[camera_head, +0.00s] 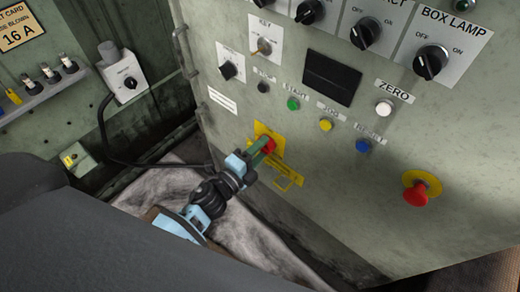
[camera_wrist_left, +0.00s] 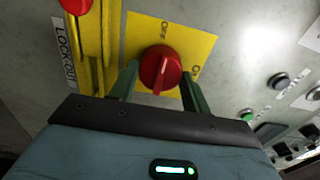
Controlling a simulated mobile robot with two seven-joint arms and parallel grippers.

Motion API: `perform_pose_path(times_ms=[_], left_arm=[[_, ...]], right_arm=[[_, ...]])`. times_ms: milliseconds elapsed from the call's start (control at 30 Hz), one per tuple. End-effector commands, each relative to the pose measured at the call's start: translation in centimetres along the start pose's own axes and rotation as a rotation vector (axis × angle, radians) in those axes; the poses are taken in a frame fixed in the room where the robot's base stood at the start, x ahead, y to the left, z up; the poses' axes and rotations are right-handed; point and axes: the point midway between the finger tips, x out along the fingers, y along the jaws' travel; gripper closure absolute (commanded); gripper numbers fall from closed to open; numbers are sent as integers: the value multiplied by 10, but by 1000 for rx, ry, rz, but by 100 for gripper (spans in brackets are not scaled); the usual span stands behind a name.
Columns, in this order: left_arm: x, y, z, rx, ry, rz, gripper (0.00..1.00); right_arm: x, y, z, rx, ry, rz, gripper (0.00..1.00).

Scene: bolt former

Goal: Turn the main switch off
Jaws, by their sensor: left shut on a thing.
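The main switch is a red rotary knob (camera_wrist_left: 160,66) on a yellow plate (camera_wrist_left: 200,45). In the head view the knob (camera_head: 269,144) sits low on the grey-green panel, partly hidden by my gripper. My left gripper (camera_head: 262,148) reaches it from the lower left. In the left wrist view the gripper's green fingers (camera_wrist_left: 160,84) stand either side of the knob, shut on it. The knob's ridge runs roughly up and down in that view, with one label above and another at right. I cannot tell which end is the pointer. My right gripper is out of view.
A yellow lock-out bracket (camera_head: 283,178) hangs just below the switch; it stands close to a finger in the wrist view (camera_wrist_left: 92,50). Buttons and black selectors (camera_head: 430,62) fill the panel. A red emergency button (camera_head: 416,194) is at right. A black cable (camera_head: 104,140) runs at left.

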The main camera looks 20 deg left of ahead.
Motion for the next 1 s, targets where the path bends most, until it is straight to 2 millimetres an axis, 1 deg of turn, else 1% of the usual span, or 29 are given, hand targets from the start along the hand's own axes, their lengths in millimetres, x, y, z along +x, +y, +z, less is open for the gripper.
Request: perform_pose_path(times_ms=[33,167,200,433,533,667,900,1000], left_arm=[[0,0,0,-4,0,0,50],[0,0,0,-3,0,0,33],[0,0,0,-2,0,0,31],[0,0,0,-1,0,0,31],[-5,1,0,-1,0,1,31],[-20,1,0,0,0,2,31],[-57,1,0,-3,0,3,31],[-68,1,0,-2,-1,2,31]], right_arm=[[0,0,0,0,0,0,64],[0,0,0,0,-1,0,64],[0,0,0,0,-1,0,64],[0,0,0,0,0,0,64],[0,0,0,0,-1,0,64],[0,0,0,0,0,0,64],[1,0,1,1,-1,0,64],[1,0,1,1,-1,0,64]])
